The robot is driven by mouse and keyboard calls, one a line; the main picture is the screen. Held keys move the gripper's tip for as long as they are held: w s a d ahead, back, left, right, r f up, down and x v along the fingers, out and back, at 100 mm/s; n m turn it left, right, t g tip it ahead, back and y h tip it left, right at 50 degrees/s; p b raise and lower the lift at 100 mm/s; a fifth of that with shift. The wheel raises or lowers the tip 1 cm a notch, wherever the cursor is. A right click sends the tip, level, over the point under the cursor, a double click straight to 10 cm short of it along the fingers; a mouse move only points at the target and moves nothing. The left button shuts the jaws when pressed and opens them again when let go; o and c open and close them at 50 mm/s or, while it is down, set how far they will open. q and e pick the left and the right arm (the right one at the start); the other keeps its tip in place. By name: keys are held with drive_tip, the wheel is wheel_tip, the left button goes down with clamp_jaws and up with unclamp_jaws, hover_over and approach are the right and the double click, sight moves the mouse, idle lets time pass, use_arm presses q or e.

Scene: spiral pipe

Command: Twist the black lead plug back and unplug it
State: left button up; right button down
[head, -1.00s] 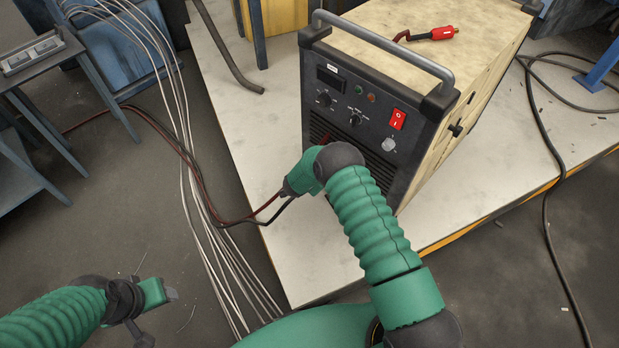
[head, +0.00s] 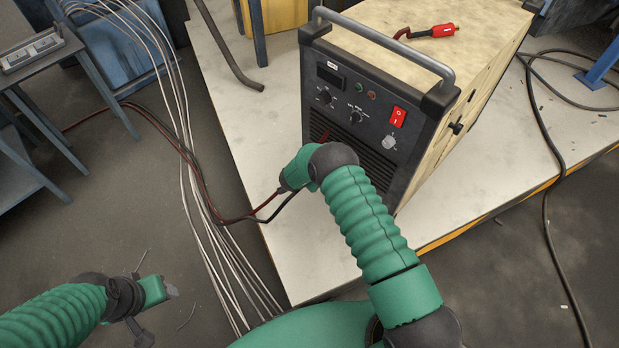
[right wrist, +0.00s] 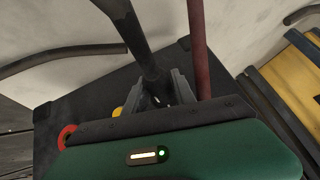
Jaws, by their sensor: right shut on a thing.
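The welding machine (head: 355,130) stands on the white-topped bench. My right arm reaches its lower front panel and hides the sockets and most of the plug there. In the right wrist view my right gripper (right wrist: 168,92) is shut on the black lead plug (right wrist: 155,86), its grey fingers on either side. The black lead (right wrist: 128,25) runs from it towards the top of that view. A red lead (right wrist: 197,45) runs beside it, apart from the fingers. My left gripper (head: 165,291) is over the floor at lower left, away from the machine; its jaw opening is unclear.
A red-tipped plug (head: 442,31) lies on top of the machine, behind its grey handle (head: 385,45). Red and black leads hang over the bench's left edge beside several pale cables (head: 195,180). A black cable (head: 548,190) trails at right.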

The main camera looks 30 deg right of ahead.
drive_tip(key=shift+d+f+n+g+h+b, duration=0.1)
drive_tip(key=shift+n+g+h+b, duration=0.25)
drive_tip(key=shift+g+b, duration=0.6)
drive_tip(key=shift+n+g+b, duration=0.35)
drive_tip(key=shift+g+b, duration=0.2)
drive_tip(key=shift+b, duration=0.75)
drive_tip(key=shift+d+n+g+h+b, duration=0.1)
drive_tip(key=shift+n+g+h+b, duration=0.5)
drive_tip(key=shift+b, duration=1.9)
drive_tip(key=shift+g+b, duration=0.8)
drive_tip(key=shift+b, duration=1.95)
drive_tip(key=shift+r+p, duration=0.35)
drive_tip(key=shift+s+a+p, duration=0.25)
drive_tip(key=shift+a+p, duration=0.15)
drive_tip(key=shift+a, duration=0.25)
drive_tip(key=shift+s+a+p, duration=0.35)
drive_tip(key=shift+a+p, duration=0.15)
drive_tip(key=shift+a, duration=0.4)
drive_tip(key=shift+s+a+f+p, duration=0.1)
drive_tip(key=shift+s+a+p, duration=0.15)
drive_tip(key=shift+a, duration=0.3)
drive_tip(key=shift+s+a+f+p, duration=0.15)
drive_tip(key=shift+a+p, duration=0.1)
drive_tip(key=shift+a, duration=0.3)
